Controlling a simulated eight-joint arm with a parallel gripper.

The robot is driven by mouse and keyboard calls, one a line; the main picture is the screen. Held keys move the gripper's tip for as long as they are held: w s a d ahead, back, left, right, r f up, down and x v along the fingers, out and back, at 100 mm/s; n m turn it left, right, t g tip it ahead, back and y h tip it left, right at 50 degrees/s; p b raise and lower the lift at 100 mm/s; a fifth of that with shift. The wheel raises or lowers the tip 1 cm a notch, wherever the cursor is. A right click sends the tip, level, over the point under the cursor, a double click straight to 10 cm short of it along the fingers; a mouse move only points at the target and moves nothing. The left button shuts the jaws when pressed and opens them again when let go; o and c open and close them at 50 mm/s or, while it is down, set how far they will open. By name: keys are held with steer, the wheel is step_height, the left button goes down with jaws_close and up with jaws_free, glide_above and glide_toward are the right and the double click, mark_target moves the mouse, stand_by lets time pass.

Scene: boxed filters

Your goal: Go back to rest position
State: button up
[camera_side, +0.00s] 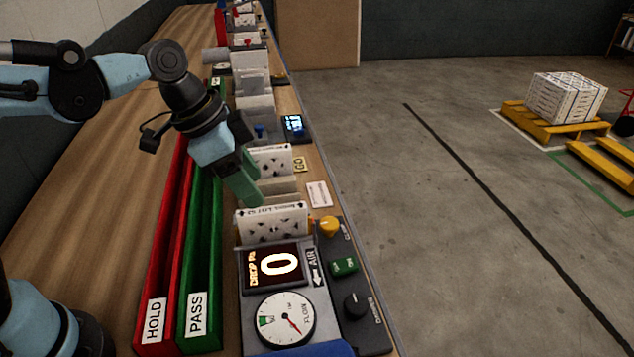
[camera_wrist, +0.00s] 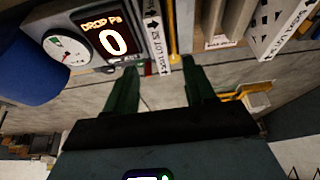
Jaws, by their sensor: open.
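My gripper (camera_side: 246,186) has green fingers and hangs tilted down over the row of boxed filters in the side view. Another boxed filter (camera_side: 271,160) stands just behind the fingers. In the wrist view a narrow labelled white edge (camera_wrist: 156,38) shows beyond the fingertips. Whether the fingers touch a box is not clear.
A red HOLD trough (camera_side: 152,310) and a green PASS trough (camera_side: 199,300) run left of the row. The test unit's display (camera_side: 273,265) reads 0, above a round gauge (camera_side: 286,319). Knobs sit at its right. The bench (camera_side: 90,200) left of the troughs is largely clear.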

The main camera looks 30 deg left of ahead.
steer(key=v, duration=0.4)
steer(key=s+a+f+n+t+y, duration=0.1)
steer(key=a+n, duration=0.2)
steer(key=s+a+f+n+t+y, duration=0.1)
steer(key=a+f+n, duration=0.1)
steer(key=a+n, duration=0.1)
steer(key=s+a+f+n+t+y, duration=0.1)
steer(key=a+f+n+t, duration=0.1)
steer(key=a+n, duration=0.1)
steer(key=shift+a+f, duration=0.2)
steer(key=shift+c, duration=0.3)
steer(key=m+g+h, duration=0.3)
steer(key=m+g, duration=0.1)
steer(key=m, duration=0.5)
glide_toward(271, 209)
steer(key=shift+s+a+f, duration=0.15)
steer(key=shift+s, duration=0.1)
steer(key=shift+f, duration=0.15)
steer(key=x, duration=0.6)
steer(key=shift+w+f, duration=0.15)
steer(key=shift+f, duration=0.1)
steer(key=shift+w+d+x, duration=0.1)
steer(key=shift+d+x, duration=0.05)
steer(key=shift+x, duration=0.8)
steer(key=shift+w+d+x, duration=0.1)
steer(key=shift+x, duration=0.9)
steer(key=shift+w+d+f, duration=0.15)
steer(key=shift+d+f, duration=0.05)
steer(key=shift+f, duration=0.3)
